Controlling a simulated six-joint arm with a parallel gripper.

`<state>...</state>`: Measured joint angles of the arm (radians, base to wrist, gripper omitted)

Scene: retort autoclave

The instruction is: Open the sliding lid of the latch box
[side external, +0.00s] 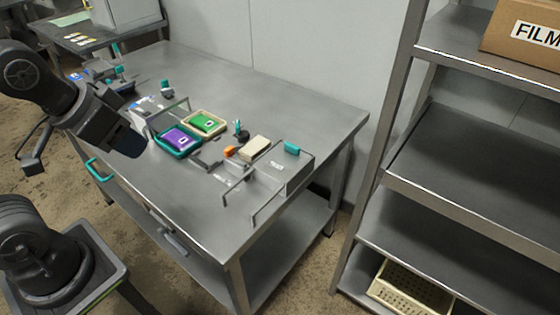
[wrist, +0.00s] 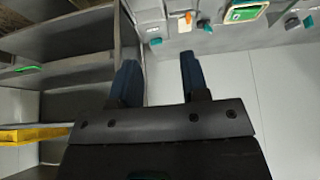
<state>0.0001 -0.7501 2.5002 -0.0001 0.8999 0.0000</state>
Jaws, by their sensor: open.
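A low grey box-like fixture (side external: 296,172) with a teal piece (side external: 291,148) on it stands at the right end of the metal table in the side view. It may be the latch box, but I cannot tell for certain, nor can I make out its lid position. My gripper (side external: 128,150) is at the left, above the table's near left edge, well apart from that fixture. In the wrist view my gripper (wrist: 158,62) shows two dark blue fingers spread apart with nothing between them.
A teal tray (side external: 160,147) with a purple packet and a beige tray (side external: 222,123) with a green packet sit mid-table. A cream block (side external: 255,148) and an orange piece (side external: 230,151) lie nearby. Thin metal rails stand up near the front right. A metal shelf rack (side external: 440,180) is at right.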

